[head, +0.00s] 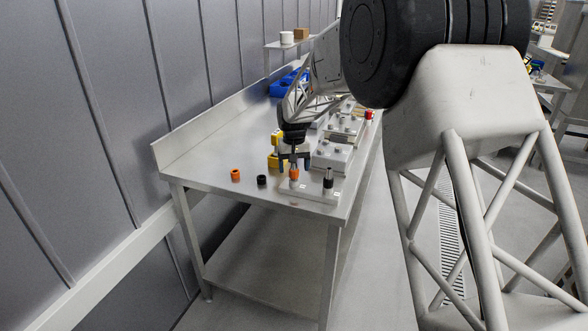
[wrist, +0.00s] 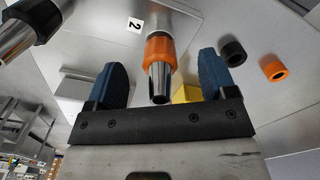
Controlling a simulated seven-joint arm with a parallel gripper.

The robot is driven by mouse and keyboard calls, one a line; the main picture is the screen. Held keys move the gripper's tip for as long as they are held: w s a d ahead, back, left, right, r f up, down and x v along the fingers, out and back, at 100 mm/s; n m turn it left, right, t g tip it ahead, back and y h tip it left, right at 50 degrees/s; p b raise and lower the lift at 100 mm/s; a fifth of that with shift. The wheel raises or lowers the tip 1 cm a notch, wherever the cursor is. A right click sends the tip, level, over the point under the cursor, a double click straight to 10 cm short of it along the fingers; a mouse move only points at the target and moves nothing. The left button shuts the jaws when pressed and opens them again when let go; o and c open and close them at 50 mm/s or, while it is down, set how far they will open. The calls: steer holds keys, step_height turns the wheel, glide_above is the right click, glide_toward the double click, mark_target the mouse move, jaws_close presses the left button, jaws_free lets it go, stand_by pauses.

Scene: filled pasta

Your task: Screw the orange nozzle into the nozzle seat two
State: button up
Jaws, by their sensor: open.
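The orange nozzle (head: 294,175) has an orange collar and a tapering metal tip. It stands on the light seat plate (head: 315,195), and in the wrist view the nozzle (wrist: 159,50) is beside a label marked 2 (wrist: 134,25). Nozzle seat two itself is hidden under the nozzle; I cannot tell how tightly the nozzle sits. My gripper (head: 294,162) is above the plate, fingers down. In the wrist view my gripper (wrist: 160,78) is open, its blue fingers on either side of the metal tip with gaps at both sides.
A black nozzle (head: 328,180) stands on the same plate, close by. A loose orange ring (head: 236,175) and a black ring (head: 262,180) lie on the table to the left. Yellow (head: 274,160) and blue (head: 285,85) objects stand farther back. The table's front left is clear.

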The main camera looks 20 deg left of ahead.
steer(key=shift+r, duration=2.85)
steer(key=shift+r, duration=0.1)
step_height(320, 180, up, 8)
steer(key=shift+f, duration=0.2)
steer(key=shift+d, duration=0.15)
